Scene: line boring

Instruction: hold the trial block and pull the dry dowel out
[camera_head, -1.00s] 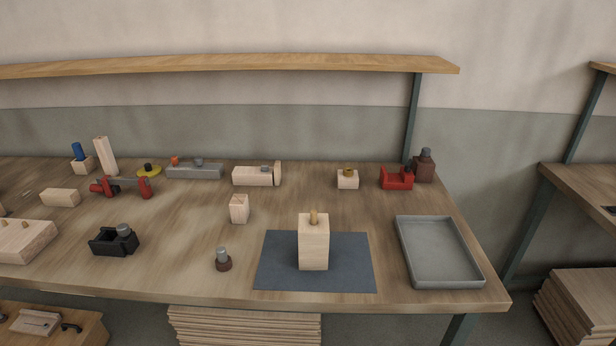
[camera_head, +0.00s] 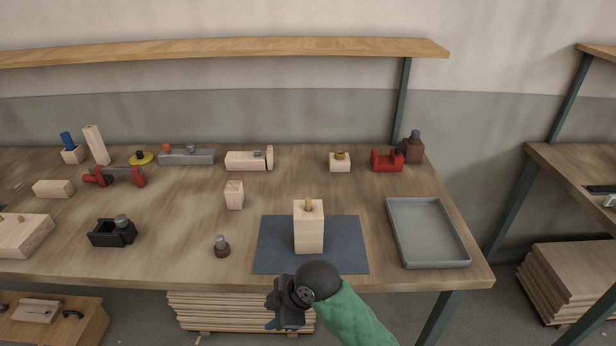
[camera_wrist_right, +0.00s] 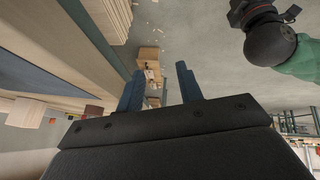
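The trial block (camera_head: 309,231) is a pale wooden block standing upright on a dark blue-grey mat (camera_head: 346,256) near the table's front edge. The dry dowel (camera_head: 309,203) is a short tan peg sticking up from its top. My right gripper (camera_head: 272,313) is in front of the table edge, below and left of the block, apart from it. In the right wrist view its two blue fingers (camera_wrist_right: 160,90) stand apart with nothing between them. My other arm, with a black joint and green sleeve, shows at upper right there; its fingers are not clear.
A grey tray (camera_head: 428,262) lies right of the mat. A small dark-based peg (camera_head: 222,246) and a black holder (camera_head: 112,234) stand to the left. A small wooden block (camera_head: 234,196) is behind.

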